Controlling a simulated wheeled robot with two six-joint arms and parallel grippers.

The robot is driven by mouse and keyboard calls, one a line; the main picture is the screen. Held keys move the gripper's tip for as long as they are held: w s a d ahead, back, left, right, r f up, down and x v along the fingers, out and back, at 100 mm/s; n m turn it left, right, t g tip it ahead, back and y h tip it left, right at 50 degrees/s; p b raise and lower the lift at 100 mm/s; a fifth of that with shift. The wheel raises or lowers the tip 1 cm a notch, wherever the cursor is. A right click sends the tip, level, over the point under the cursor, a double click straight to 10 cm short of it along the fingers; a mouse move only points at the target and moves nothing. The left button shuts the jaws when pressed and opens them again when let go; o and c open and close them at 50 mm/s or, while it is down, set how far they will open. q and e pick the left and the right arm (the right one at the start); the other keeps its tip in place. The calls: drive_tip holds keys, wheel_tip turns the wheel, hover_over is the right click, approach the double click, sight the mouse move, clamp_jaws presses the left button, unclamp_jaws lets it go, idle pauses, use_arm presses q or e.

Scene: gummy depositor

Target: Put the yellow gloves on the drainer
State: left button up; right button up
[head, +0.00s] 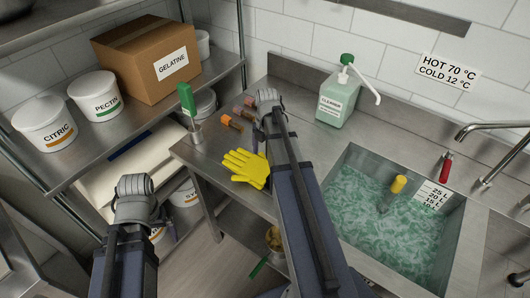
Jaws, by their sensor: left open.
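The yellow gloves (245,168) lie flat on the steel counter (215,158) left of the sink, near its front edge. My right arm passes just right of them and may cover part of them. My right gripper (267,100) is beyond the gloves, over the counter near some small coloured blocks. Its fingers are seen from behind, so I cannot tell whether it is open. My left gripper (135,188) is open, low in front of the shelf rack and apart from the gloves. I cannot clearly pick out a separate drainer.
The sink (343,170) holds greenish foamy water and a yellow-topped tool (398,184). A cleaner bottle (338,95) stands behind it. A green-handled brush (187,98) stands in a cup at the counter's left. The rack holds a gelatine box (150,55) and white tubs (45,122).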

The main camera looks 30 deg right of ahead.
drive_tip(key=shift+o, duration=0.7)
drive_tip(key=shift+r, duration=0.1)
wheel_tip(320, 180, up, 12)
drive_tip(key=p, duration=1.2)
drive_tip(key=shift+w+d, duration=0.15)
drive_tip(key=shift+d, duration=0.1)
